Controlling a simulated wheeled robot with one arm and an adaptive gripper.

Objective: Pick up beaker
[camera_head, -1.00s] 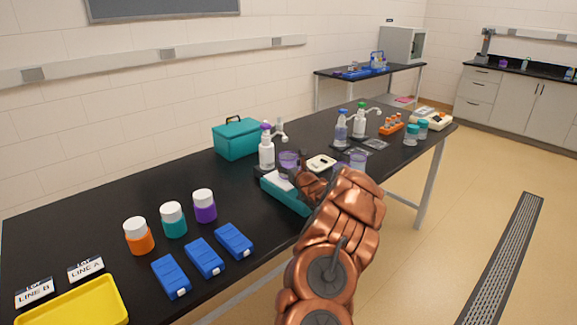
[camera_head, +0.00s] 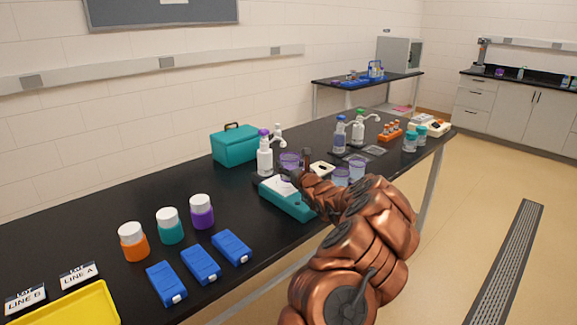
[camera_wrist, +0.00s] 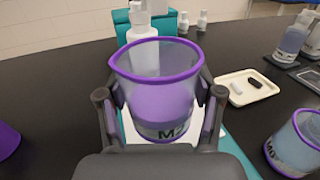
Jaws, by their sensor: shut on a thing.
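A clear beaker with a purple rim and a purple band (camera_wrist: 158,92) stands upright between my fingers in the wrist view. My gripper (camera_wrist: 158,105) is shut on it, one dark finger on each side. In the head view the beaker (camera_head: 290,162) shows at the end of my copper arm, above the teal and white device (camera_head: 287,198). My gripper (camera_head: 297,172) is partly hidden there by the arm. I cannot tell whether the beaker's base touches the white top of the device.
A second purple-rimmed beaker (camera_wrist: 297,145) stands at the right, near a cream tray (camera_wrist: 247,87) with small items. A white pump bottle with a purple collar (camera_head: 265,155) and a teal case (camera_head: 235,144) stand behind. Blue boxes (camera_head: 201,264) and capped jars (camera_head: 168,225) lie left.

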